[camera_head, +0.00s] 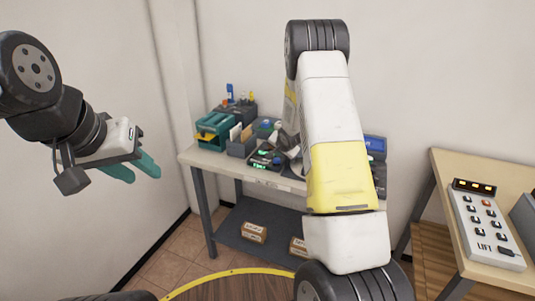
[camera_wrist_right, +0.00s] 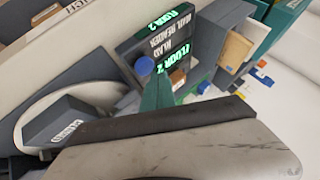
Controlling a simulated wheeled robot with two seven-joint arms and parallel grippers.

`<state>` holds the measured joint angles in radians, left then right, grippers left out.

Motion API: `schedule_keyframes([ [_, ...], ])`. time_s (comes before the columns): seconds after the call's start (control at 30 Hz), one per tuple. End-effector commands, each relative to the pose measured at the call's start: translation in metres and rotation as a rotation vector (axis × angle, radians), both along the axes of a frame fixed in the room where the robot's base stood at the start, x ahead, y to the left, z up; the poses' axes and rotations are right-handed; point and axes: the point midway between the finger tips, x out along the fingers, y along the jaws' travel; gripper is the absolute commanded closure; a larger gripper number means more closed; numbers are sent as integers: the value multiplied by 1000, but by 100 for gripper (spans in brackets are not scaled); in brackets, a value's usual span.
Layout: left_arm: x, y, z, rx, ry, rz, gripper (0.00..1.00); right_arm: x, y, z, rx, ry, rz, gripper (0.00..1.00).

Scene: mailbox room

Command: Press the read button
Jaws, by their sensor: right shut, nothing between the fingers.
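The mail reader (camera_wrist_right: 160,40) is a dark box with green "FLOOR 2" displays and white lettering, in the right wrist view. A round blue button (camera_wrist_right: 144,66) sits on its face. In the head view the reader (camera_head: 264,158) lies on the back table. My right gripper (camera_wrist_right: 158,93) is shut and empty, its green fingertips close beside the blue button; I cannot tell whether they touch it. In the head view my right arm hides most of this gripper. My left gripper (camera_head: 136,168) is open and empty, in the air at the left.
A teal tray unit (camera_head: 213,130) and a grey holder with envelopes (camera_head: 241,140) stand left of the reader. A grey scale-like device (camera_wrist_right: 68,125) is beside it. A lift panel (camera_head: 486,230) lies on a wooden table at right. Boxes (camera_head: 254,232) rest on the lower shelf.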

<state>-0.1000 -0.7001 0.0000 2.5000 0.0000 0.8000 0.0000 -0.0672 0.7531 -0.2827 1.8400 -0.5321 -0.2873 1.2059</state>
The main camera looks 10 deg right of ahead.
Motion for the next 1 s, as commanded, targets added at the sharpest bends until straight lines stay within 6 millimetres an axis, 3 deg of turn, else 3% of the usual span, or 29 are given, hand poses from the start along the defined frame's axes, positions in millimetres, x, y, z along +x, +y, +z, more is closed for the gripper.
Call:
schedule_keyframes([
  [0.27, 0, 0, 0, 0, 0, 0, 64, 0, 0, 1, 0, -1, -1, 100],
  [0.73, 0, 0, 0, 0, 0, 0, 64, 1, -1, 43, 1, -2, -2, 100],
  [1.0, 0, 0, 0, 0, 0, 0, 64, 0, 0, 51, 0, -1, -1, 100],
])
